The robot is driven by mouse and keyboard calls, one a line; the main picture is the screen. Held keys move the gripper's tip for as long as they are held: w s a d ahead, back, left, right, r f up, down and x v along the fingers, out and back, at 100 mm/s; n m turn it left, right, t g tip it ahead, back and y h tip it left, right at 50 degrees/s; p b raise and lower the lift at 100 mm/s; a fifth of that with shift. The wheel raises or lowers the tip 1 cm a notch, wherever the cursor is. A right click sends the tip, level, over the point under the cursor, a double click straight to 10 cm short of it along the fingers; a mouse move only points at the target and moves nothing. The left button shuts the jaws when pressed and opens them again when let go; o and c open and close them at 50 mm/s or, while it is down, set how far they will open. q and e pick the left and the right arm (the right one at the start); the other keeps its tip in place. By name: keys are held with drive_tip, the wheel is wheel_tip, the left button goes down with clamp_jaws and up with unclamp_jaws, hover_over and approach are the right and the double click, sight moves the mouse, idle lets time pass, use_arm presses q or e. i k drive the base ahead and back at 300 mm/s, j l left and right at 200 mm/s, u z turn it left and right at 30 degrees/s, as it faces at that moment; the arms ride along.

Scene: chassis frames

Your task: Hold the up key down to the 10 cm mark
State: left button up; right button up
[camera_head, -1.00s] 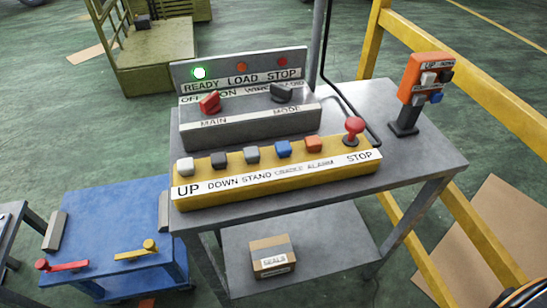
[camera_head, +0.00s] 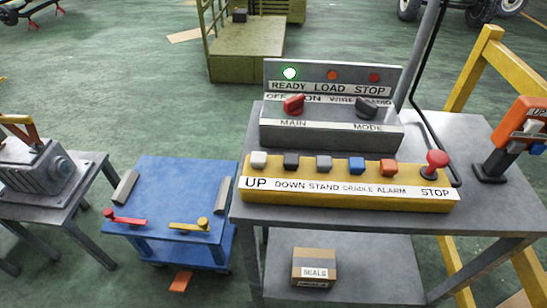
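The white up key (camera_head: 259,159) sits at the left end of the yellow key box (camera_head: 350,197), above the label UP. To its right are a black down key (camera_head: 291,161), a grey stand key (camera_head: 324,163), a blue cradle key (camera_head: 356,166), an orange alarm key (camera_head: 389,168) and a red stop mushroom (camera_head: 436,160). Behind it stands the grey panel (camera_head: 330,136) with a red main switch (camera_head: 293,104) and a black mode switch (camera_head: 367,106). No 10 cm mark can be made out. Neither of my grippers is in view.
The boxes stand on a grey table (camera_head: 480,150). A blue cart (camera_head: 165,180) with red and yellow levers stands left of it. An orange pendant (camera_head: 519,137) is at the right, before a yellow rail (camera_head: 468,70). A SEALS carton (camera_head: 313,267) sits on the lower shelf.

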sight(258, 160)
drive_tip(key=j+u, duration=0.1)
drive_tip(key=u, duration=0.3)
drive_tip(key=j+u, duration=0.1)
drive_tip(key=u, duration=0.3)
drive_tip(key=j+u, duration=0.15)
drive_tip(key=j, duration=0.25)
drive_tip(key=i+j+u, duration=0.2)
drive_tip(key=j, duration=0.15)
drive_tip(key=j+u, duration=0.15)
drive_tip(key=j, duration=0.2)
drive_tip(key=i+j+u, duration=0.2)
drive_tip(key=j, duration=0.15)
drive_tip(key=i+j, duration=0.1)
drive_tip(key=j, duration=0.15)
drive_tip(key=i+j, duration=0.1)
drive_tip(key=j, duration=0.15)
drive_tip(key=z, duration=2.95)
